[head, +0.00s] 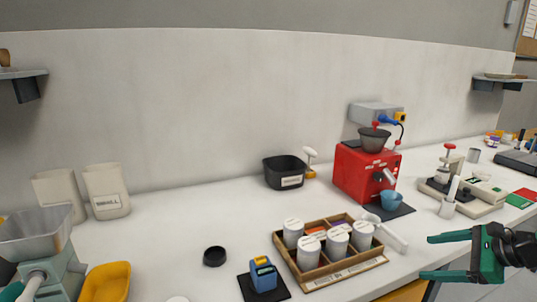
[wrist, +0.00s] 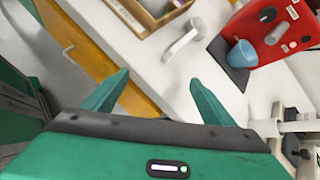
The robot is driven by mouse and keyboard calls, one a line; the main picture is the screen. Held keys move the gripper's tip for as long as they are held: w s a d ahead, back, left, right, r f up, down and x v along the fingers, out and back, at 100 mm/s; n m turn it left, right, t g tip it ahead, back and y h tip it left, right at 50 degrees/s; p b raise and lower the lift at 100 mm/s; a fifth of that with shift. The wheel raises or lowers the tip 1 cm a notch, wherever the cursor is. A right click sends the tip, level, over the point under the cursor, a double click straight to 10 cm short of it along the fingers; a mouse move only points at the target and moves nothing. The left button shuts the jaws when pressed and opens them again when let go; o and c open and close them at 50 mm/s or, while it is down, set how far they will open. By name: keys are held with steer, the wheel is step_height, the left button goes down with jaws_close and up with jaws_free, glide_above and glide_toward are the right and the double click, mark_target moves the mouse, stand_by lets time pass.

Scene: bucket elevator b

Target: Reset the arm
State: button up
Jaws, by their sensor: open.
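My gripper (head: 440,257) is at the right of the head view, off the front edge of the counter. Its two green fingers are spread apart and point left, with nothing between them. In the wrist view the open fingers (wrist: 152,92) reach toward the counter's front edge, and the gap is empty. No held object shows in either view.
The white counter (head: 150,245) holds a wooden tray (head: 345,268) of white jars, a red machine (head: 352,172) with a blue cup (head: 391,200), and a white-handled tool (head: 391,238). A yellow bin (head: 106,283) stands front left. Open floor lies before the counter.

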steer(key=s+a+r+n+g+h, duration=0.2)
steer(key=s+n+g+h, duration=0.1)
steer(key=s+n, duration=0.5)
steer(key=s+a+r+n+g+h, duration=0.1)
steer(key=s+r+n+g+h, duration=0.1)
steer(key=s+n+g, duration=0.3)
steer(key=s+n, duration=0.4)
steer(key=s, duration=0.6)
steer(key=shift+a+r+h, duration=0.35)
steer(key=shift+r+h, duration=0.05)
steer(key=shift+w+f, duration=0.25)
steer(key=shift+w, duration=0.4)
